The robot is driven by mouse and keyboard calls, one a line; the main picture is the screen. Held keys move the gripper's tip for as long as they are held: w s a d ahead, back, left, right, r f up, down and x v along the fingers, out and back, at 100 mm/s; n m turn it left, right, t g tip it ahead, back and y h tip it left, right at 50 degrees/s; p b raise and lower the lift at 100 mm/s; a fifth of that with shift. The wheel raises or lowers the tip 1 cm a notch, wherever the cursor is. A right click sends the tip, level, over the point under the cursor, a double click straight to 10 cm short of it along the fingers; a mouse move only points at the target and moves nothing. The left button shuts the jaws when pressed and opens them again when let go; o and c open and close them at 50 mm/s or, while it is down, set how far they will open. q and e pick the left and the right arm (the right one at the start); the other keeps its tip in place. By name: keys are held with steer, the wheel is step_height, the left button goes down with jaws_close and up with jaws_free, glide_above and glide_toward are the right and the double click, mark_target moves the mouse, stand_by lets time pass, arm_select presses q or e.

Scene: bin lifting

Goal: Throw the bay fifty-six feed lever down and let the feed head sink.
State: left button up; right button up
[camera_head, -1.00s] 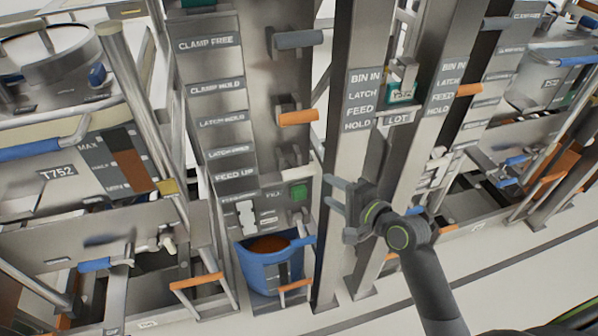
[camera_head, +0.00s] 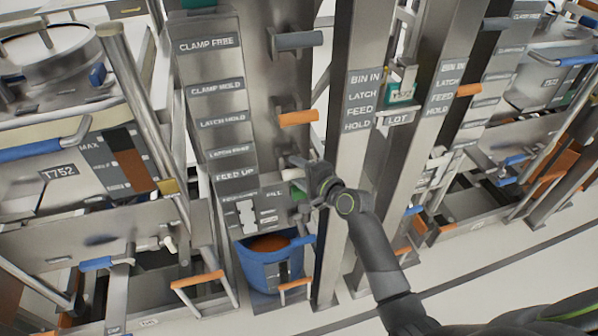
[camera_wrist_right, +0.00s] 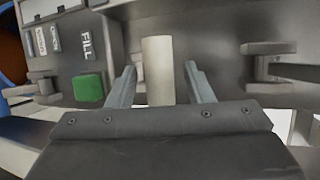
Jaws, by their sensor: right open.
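The feed lever shows as a short pale handle (camera_head: 292,174) on the grey column beside the FEED UP label (camera_head: 237,176), partly hidden by my gripper. My right gripper (camera_head: 303,177) is open around it. In the right wrist view, the pale cylindrical handle (camera_wrist_right: 157,62) stands between the two spread fingers, with a gap on each side. No bay number fifty-six is readable. I cannot pick out the feed head. My left gripper is out of view.
A green button (camera_wrist_right: 88,88) under a FILL label lies just left of the fingers. Above are an orange lever (camera_head: 298,117) and a grey lever (camera_head: 300,40). A blue bin (camera_head: 268,268) stands below. A steel post (camera_head: 345,150) rises right of the column.

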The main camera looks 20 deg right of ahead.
jaws_close()
steer(key=shift+f, duration=0.1)
stand_by(0.3)
